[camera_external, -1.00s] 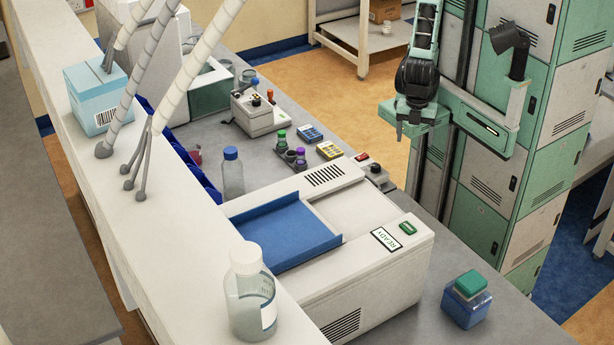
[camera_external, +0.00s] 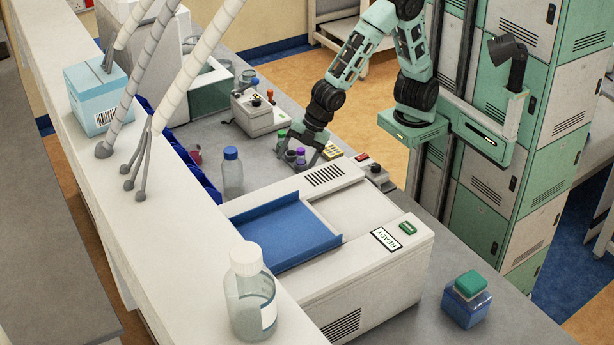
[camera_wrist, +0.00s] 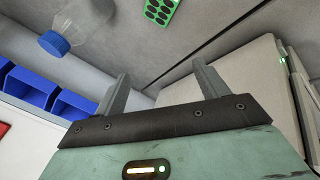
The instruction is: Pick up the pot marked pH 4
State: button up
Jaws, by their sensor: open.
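Small pots stand on the bench around my gripper (camera_external: 308,143) in the external view. One has a green cap (camera_external: 281,135) and one a purple cap (camera_external: 300,155). No lettering on them can be read, so I cannot tell which is marked pH 4. My gripper is low over the bench there, partly covering this group. In the wrist view my gripper (camera_wrist: 162,70) is open, with only bare grey bench between its fingers. No small capped pot is clear in that view.
A white machine with a blue tray (camera_external: 285,238) stands in front. A blue-capped bottle (camera_external: 232,172) is at left, also in the wrist view (camera_wrist: 72,30). A control box (camera_external: 254,112) stands behind. Blue bins (camera_wrist: 30,88) and a green holed block (camera_wrist: 162,10) show in the wrist view.

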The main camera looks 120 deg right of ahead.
jog(key=w+d+n+t+h+b, duration=0.1)
jog(key=w+d+n+t+h, duration=0.25)
jog(key=d, duration=1.05)
jog(key=w+d+n+t+h+b, duration=0.15)
jog(key=w+d+n+h, duration=0.35)
jog(key=d, duration=0.9)
jog(key=w+d+r+n+t+b, duration=0.3)
jog(key=w+d+r+n+t, duration=0.2)
jog(key=d+r+n, duration=0.45)
jog(key=f+n, duration=0.1)
jog(key=f, duration=0.7)
jog(key=f+p, duration=0.1)
jog(key=f, duration=0.6)
jog(key=a+f+n, duration=0.1)
jog(key=f, duration=0.7)
jog(key=shift+s+f+n+y+p, duration=0.25)
jog(key=shift+f+n+y+p, duration=0.05)
jog(key=shift+y+p, duration=0.1)
jog(key=shift+p+x, duration=0.55)
jog(key=shift+x, duration=0.5)
jog(key=shift+w+d+f, duration=0.1)
jog(key=shift+w+d, duration=0.05)
jog(key=shift+w, duration=0.3)
jog(key=c, duration=1.1)
